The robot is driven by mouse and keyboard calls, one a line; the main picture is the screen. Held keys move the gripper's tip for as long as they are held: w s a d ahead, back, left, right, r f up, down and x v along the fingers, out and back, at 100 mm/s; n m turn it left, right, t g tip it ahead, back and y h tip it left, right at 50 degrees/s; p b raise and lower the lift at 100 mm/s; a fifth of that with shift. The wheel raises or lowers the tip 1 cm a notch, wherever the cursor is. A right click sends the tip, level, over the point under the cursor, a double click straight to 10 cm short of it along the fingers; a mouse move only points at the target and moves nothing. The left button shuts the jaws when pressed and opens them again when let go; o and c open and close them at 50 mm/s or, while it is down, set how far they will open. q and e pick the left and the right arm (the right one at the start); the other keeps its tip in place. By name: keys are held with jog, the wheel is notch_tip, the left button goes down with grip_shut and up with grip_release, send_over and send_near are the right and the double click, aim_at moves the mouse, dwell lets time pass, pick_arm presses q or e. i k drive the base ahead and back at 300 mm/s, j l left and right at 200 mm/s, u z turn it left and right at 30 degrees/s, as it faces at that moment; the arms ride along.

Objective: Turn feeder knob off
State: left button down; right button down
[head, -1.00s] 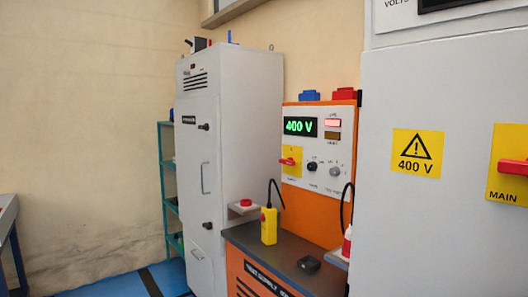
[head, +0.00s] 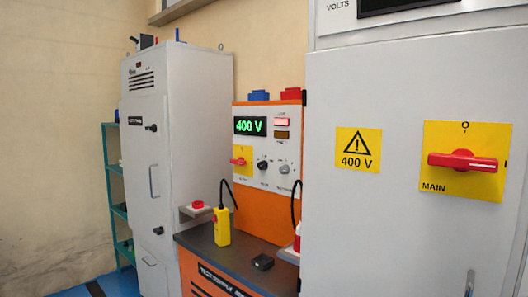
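No knob carries a readable feeder label. A red rotary handle (head: 463,161) lies horizontal on a yellow plate marked MAIN (head: 433,186), on the grey cabinet at the right. A smaller red handle (head: 238,161) sits on a yellow plate on the orange and white test supply panel (head: 268,204), beside a black knob (head: 262,166) and a grey knob (head: 284,169). The tall grey cabinet (head: 200,120) at the left has a black knob (head: 152,128) near its top and another (head: 158,230) lower down. Neither gripper is in view.
The panel display (head: 250,126) reads 400 V. A yellow pendant (head: 222,227) and a small black object (head: 262,262) are on the dark bench top (head: 225,259). A teal shelf (head: 108,180) stands at the far left. A 400 V warning sign (head: 358,149) is beside the MAIN plate.

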aim_at(285, 169)
jog(key=z, duration=0.85)
jog(key=i+j+z, duration=0.1)
jog(key=j+z, duration=0.3)
jog(key=i+j+z, duration=0.1)
jog(key=j+z, duration=0.55)
jog(key=j, duration=0.4)
jog(key=i, duration=0.05)
